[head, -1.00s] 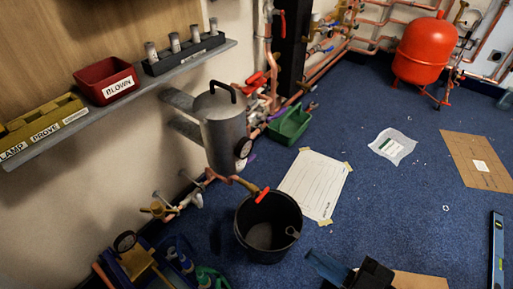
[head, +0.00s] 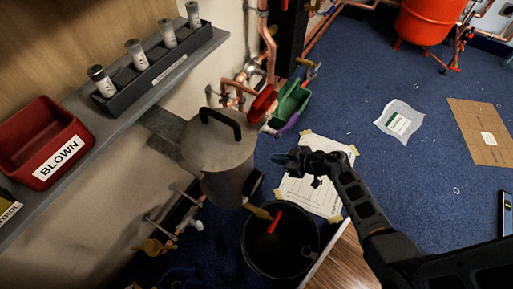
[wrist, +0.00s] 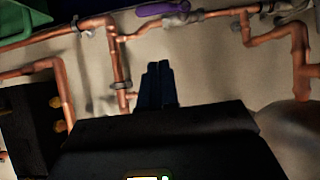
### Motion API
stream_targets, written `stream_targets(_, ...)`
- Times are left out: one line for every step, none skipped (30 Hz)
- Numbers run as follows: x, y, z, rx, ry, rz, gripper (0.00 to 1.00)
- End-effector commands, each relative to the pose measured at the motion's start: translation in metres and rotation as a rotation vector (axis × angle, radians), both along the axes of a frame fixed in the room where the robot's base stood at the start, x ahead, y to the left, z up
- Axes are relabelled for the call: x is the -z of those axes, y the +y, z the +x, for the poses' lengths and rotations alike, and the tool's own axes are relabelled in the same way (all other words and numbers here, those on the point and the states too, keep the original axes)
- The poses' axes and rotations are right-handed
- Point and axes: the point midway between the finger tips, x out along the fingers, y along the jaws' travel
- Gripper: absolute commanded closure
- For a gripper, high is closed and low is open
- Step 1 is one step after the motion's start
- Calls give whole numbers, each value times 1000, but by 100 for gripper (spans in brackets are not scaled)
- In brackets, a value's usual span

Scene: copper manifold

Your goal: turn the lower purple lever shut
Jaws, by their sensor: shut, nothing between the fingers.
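A purple lever (head: 287,126) shows beside the green tray, low near the wall pipes in the head view. In the wrist view a purple lever (wrist: 163,9) lies along a copper pipe at the top edge. I see only one purple lever in each view, so I cannot tell an upper from a lower one. My gripper (head: 280,159) is shut and empty, over the floor in front of the lever and apart from it. In the wrist view its fingertips (wrist: 160,68) point toward the pipes, below the lever in the picture.
Copper pipes (wrist: 118,60) run on the wall around the lever. A green tray (head: 291,103) and red handles (head: 263,103) are close by. A grey tank (head: 217,150) stands left of my gripper, with a black bucket (head: 257,262) below.

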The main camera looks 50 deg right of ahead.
Motion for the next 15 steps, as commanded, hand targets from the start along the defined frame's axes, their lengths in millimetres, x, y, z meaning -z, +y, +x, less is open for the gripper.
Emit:
stream_targets(3,-2,2,2,8,3,100)
stream_targets(4,-2,3,2,11,4,100)
stream_targets(6,-2,5,1,13,5,100)
stream_targets(8,-2,6,1,13,5,100)
stream_targets(10,-1,9,1,13,6,100)
stream_targets(14,0,13,0,12,5,100)
stream_targets(16,1,17,0,12,5,100)
stream_targets(19,1,21,0,11,4,100)
stream_targets(24,2,27,0,11,3,100)
stream_targets(28,3,31,0,10,3,100)
stream_targets(31,4,36,-1,10,4,100)
stream_targets(36,5,43,0,10,3,100)
stream_targets(39,6,48,1,10,3,100)
stream_targets(43,7,53,0,10,3,100)
stream_targets(47,9,59,-1,10,2,100)
